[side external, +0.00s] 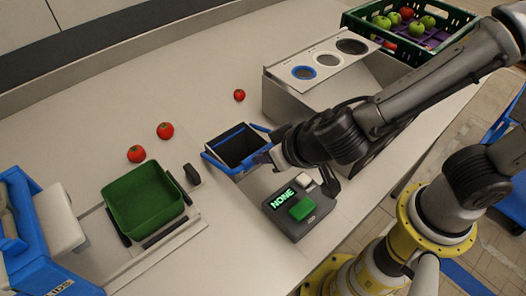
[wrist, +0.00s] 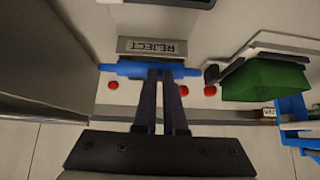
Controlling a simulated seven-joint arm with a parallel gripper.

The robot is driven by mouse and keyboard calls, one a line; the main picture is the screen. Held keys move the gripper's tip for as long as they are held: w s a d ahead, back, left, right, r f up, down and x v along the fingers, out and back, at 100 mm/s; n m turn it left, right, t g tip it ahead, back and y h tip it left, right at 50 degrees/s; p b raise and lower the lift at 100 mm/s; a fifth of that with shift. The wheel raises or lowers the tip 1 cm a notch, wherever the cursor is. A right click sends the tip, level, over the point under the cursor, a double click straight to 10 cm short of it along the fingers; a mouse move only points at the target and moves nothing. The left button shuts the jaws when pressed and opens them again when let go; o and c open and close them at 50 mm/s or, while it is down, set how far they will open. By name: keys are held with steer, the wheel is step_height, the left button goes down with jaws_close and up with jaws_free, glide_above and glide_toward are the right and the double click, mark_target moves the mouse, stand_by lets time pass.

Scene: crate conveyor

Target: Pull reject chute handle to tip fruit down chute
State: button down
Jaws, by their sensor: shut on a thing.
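The reject chute (side external: 237,147) is a dark, open box with a blue frame, near the middle of the counter in the side view. Its interior looks dark, and I see no fruit in it. In the wrist view, a blue handle bar (wrist: 118,68) runs across below a grey plate with upside-down REJECT lettering (wrist: 153,46). My gripper (wrist: 160,73) is shut on this bar near its middle. In the side view my gripper (side external: 266,158) is at the chute's right side, and the arm hides part of the handle.
Red fruits lie loose on the counter, one (side external: 165,130) left of the chute. A green crate (side external: 112,203) is at left. A console (side external: 300,212) reading NONE stands close below my gripper. A sorting box with round holes (side external: 329,60) and a fruit crate (side external: 453,19) are behind.

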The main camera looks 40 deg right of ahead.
steer(key=v, duration=0.7)
steer(key=shift+r, duration=0.3)
stand_by(0.7)
steer(key=shift+w, duration=0.1)
steer(key=w+d+r+m+h, duration=0.1)
steer(key=w+d+r+m, duration=0.15)
steer(key=d, duration=0.65)
steer(key=w+d+r+m+h, duration=0.15)
steer(key=d+r+m, duration=0.25)
steer(key=d, duration=0.4)
steer(key=s+d+r+g, duration=0.1)
steer(key=s+d+g, duration=0.1)
steer(key=s+d, duration=0.55)
steer(key=s+a+f+n+y, duration=0.2)
steer(key=s+n, duration=0.4)
steer(key=shift+s, duration=0.25)
